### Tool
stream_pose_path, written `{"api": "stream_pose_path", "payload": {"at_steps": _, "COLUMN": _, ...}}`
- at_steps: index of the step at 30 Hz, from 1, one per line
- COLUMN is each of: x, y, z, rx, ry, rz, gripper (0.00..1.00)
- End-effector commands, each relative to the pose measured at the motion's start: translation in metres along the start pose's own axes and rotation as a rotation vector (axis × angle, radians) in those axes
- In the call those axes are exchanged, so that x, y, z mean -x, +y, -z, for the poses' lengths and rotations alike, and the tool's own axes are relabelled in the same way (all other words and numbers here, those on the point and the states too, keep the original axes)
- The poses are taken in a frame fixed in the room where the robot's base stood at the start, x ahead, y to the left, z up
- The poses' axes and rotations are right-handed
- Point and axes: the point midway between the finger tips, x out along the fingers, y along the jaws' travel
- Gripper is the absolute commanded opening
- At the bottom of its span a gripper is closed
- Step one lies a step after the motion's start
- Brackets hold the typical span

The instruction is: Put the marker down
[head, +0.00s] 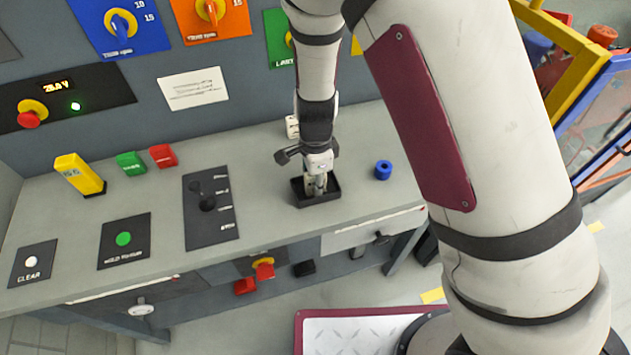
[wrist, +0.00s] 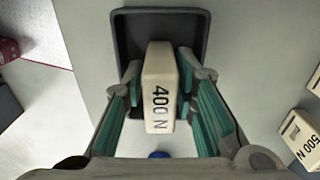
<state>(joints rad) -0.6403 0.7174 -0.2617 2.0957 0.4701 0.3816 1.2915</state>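A cream block marked 400 N (wrist: 160,90) is between the fingers of my gripper (wrist: 161,85) in the wrist view. The fingertips sit close against both of its sides, and the gripper appears shut on it. A black tray (wrist: 127,50) lies beneath and behind the block. In the head view my gripper (head: 316,180) points down over the black tray (head: 320,204), with its fingertips and the pale block low at the tray. Whether the block touches the tray floor is hidden.
A cream block marked 500 N (wrist: 298,138) stands to the right in the wrist view. A lever panel (head: 211,207), a yellow block (head: 79,174), green (head: 131,163) and red (head: 163,156) blocks are left.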

Motion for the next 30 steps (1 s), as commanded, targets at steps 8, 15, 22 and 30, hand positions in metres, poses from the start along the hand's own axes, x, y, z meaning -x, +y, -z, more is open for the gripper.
{"api": "stream_pose_path", "payload": {"at_steps": 8, "x": 0.050, "y": -0.001, "z": -0.001, "rx": 0.001, "ry": -0.001, "rz": 0.006, "gripper": 0.26}}
{"api": "stream_pose_path", "payload": {"at_steps": 15, "x": 0.095, "y": -0.001, "z": -0.001, "rx": 0.001, "ry": -0.001, "rz": 0.005, "gripper": 0.26}}
{"api": "stream_pose_path", "payload": {"at_steps": 22, "x": 0.116, "y": 0.000, "z": 0.000, "rx": 0.000, "ry": -0.001, "rz": 0.001, "gripper": 0.26}}
{"api": "stream_pose_path", "payload": {"at_steps": 30, "x": 0.124, "y": 0.001, "z": 0.002, "rx": 0.013, "ry": -0.008, "rz": 0.007, "gripper": 0.26}}
